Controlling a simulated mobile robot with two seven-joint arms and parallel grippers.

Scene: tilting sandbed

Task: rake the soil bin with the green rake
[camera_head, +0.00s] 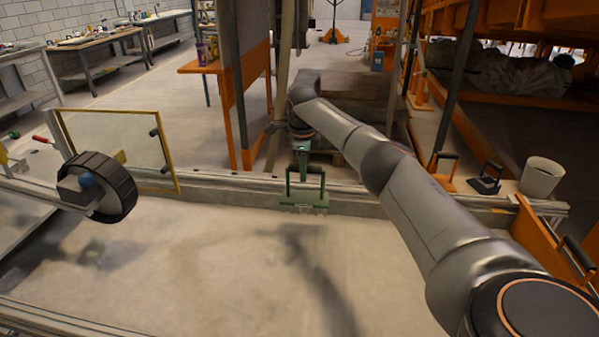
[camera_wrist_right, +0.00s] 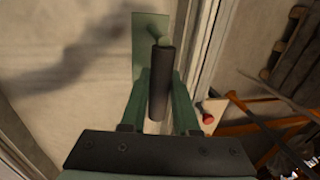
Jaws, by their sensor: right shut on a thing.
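The green rake (camera_head: 303,196) is by the far wall of the soil bin (camera_head: 190,260), with its short tines pointing down. I cannot tell whether the tines touch the pale soil. My right gripper (camera_head: 302,166) reaches down from above and is shut on the rake's dark handle. In the right wrist view the dark handle (camera_wrist_right: 161,85) lies between the two fingers (camera_wrist_right: 160,110), and the green rake head (camera_wrist_right: 149,42) shows beyond it. A dark shadow falls on the soil in front of the rake. My left gripper is out of view.
A black wheel (camera_head: 97,187) on a carriage and a framed clear panel (camera_head: 118,150) stand at the left of the bin. On the right are an orange tool (camera_head: 444,171), a dark blue tool (camera_head: 486,179) and a white bucket (camera_head: 542,177). The middle soil is free of objects.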

